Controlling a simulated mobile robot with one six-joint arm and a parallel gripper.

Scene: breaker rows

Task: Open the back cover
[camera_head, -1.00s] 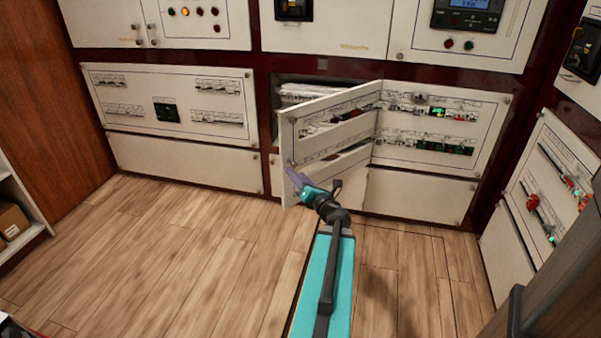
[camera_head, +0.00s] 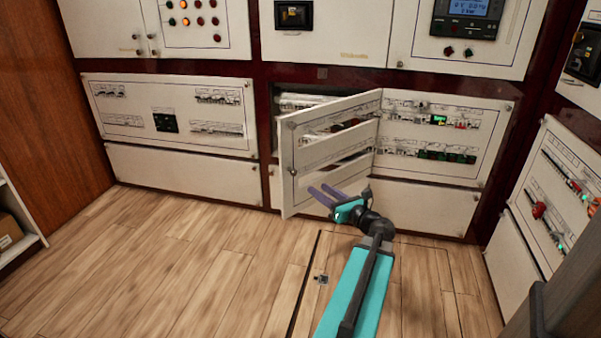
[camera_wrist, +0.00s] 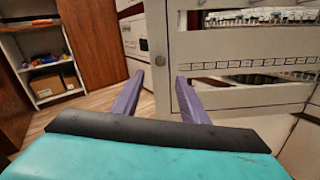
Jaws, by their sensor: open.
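The cover (camera_head: 302,172) is a white hinged panel with slots, swung out from the back cabinet and standing ajar. Its free edge with a round knob points toward the room, and breaker rows show behind it. In the wrist view the cover (camera_wrist: 240,45) fills the right side, its knob near the left edge. My gripper (camera_head: 318,192) is open and empty, with purple fingers in front of the cover's lower part. In the wrist view my gripper's fingertips (camera_wrist: 158,76) are apart, the right one overlapping the cover's edge. I cannot tell whether it touches.
A closed white panel (camera_head: 195,140) with switches is left of the opening. Another breaker panel (camera_head: 550,190) stands at the right. Shelves with boxes (camera_wrist: 46,85) are at the far left. The wooden floor (camera_head: 190,265) in front is clear; a small dark fitting (camera_head: 321,279) lies in it.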

